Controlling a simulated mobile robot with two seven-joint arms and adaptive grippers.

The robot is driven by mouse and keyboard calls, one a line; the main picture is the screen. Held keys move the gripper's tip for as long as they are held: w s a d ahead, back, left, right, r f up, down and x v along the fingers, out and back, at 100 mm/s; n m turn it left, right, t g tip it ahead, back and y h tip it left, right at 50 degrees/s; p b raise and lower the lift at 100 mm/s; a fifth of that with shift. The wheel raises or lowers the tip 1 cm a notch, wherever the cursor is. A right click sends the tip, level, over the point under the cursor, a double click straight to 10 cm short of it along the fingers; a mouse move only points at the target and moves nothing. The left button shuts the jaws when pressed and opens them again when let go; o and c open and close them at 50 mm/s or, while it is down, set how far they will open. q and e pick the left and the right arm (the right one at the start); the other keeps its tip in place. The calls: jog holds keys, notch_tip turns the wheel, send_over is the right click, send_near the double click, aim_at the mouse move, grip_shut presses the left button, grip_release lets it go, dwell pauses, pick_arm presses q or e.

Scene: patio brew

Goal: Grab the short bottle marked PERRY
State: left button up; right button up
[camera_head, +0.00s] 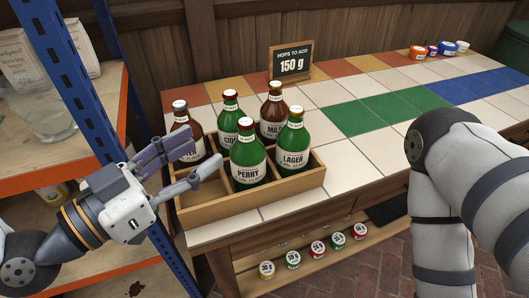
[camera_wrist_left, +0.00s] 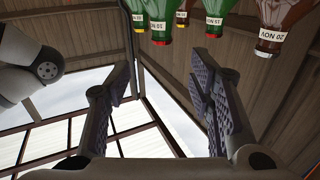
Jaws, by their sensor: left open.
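The green bottle marked PERRY (camera_head: 248,160) stands upright in the front of a wooden crate (camera_head: 262,199) on the tiled counter. My left gripper (camera_head: 203,162) is open and empty, left of the PERRY bottle and over the crate's left side. Its fingers point right, with a gap to the bottle. The gripper partly hides a brown bottle (camera_head: 181,122) behind it. In the left wrist view the open fingers (camera_wrist_left: 167,75) have nothing between them. Several bottle ends show at the top there, their names unreadable. My right gripper is out of view.
In the crate, the green LAGER bottle (camera_head: 292,147) stands right of PERRY, with green CIDER (camera_head: 230,122) and brown MILD (camera_head: 273,112) behind. A sign (camera_head: 291,62) reads 150 g. Shelving (camera_head: 85,90) stands left. The counter's right side is mostly clear.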

aim_at(239, 127)
pick_arm(q)
jog(key=x, duration=0.7)
jog(key=b+x, duration=0.1)
jog(key=x, duration=0.3)
jog(key=shift+w+f, duration=0.15)
jog(key=shift+f, duration=0.2)
grip_shut()
